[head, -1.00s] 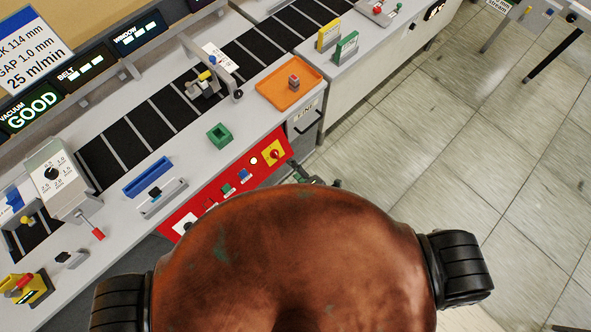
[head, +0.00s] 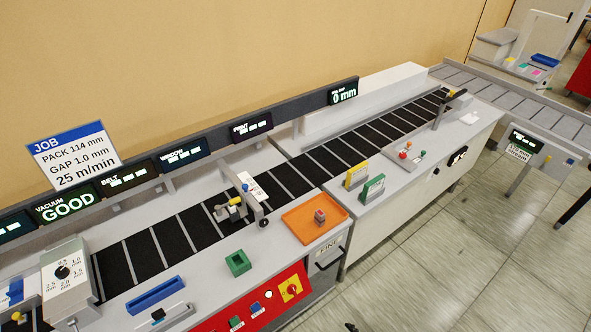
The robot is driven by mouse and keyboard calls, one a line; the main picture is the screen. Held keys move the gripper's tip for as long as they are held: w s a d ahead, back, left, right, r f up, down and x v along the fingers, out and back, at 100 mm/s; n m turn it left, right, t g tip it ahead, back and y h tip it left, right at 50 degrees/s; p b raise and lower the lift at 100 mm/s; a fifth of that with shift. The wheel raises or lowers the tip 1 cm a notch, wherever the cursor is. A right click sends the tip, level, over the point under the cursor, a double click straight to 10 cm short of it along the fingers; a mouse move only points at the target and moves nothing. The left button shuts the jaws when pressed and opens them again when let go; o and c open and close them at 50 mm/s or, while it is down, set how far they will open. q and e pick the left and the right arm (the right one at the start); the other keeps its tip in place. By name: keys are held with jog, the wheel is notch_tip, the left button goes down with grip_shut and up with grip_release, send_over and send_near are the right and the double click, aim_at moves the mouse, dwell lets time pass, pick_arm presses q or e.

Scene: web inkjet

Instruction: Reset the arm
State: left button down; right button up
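Neither of my grippers can be made out in the head view. A small dark piece (head: 351,327) shows at the bottom edge; it is too little to tell what it is. The belt line (head: 172,235) runs from the lower left to the upper right. An orange tray (head: 329,231) with a small red and grey block (head: 319,216) in it sits on the near ledge. A green open block (head: 238,263) and a blue bar-shaped holder (head: 155,295) lie to its left.
A yellow block (head: 356,175) and a green block (head: 372,188) stand on the farther cabinet. A red control panel (head: 262,302) faces the front. A job sign (head: 75,157) and lit displays stand behind the belt. Tiled floor (head: 440,270) is open at lower right.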

jog(key=s+d+f+m+g+h+b, duration=0.1)
jog(key=s+d+f+m+g, duration=0.1)
jog(key=s+d+f+m, duration=0.35)
jog(key=s+d+f+m+g+h+b, duration=0.1)
jog(key=s+d+f+m+g, duration=0.15)
jog(key=s+d+f, duration=0.6)
jog(key=s+f+m+g, duration=0.1)
jog(key=s+f+m, duration=0.2)
jog(key=s, duration=0.8)
jog(key=s+f+m+g, duration=0.1)
jog(key=s+f+m, duration=0.2)
jog(key=s+f, duration=0.4)
jog(key=s+a, duration=0.1)
jog(key=s, duration=0.3)
jog(key=shift+f+m+b, duration=0.15)
jog(key=shift+m+b, duration=0.25)
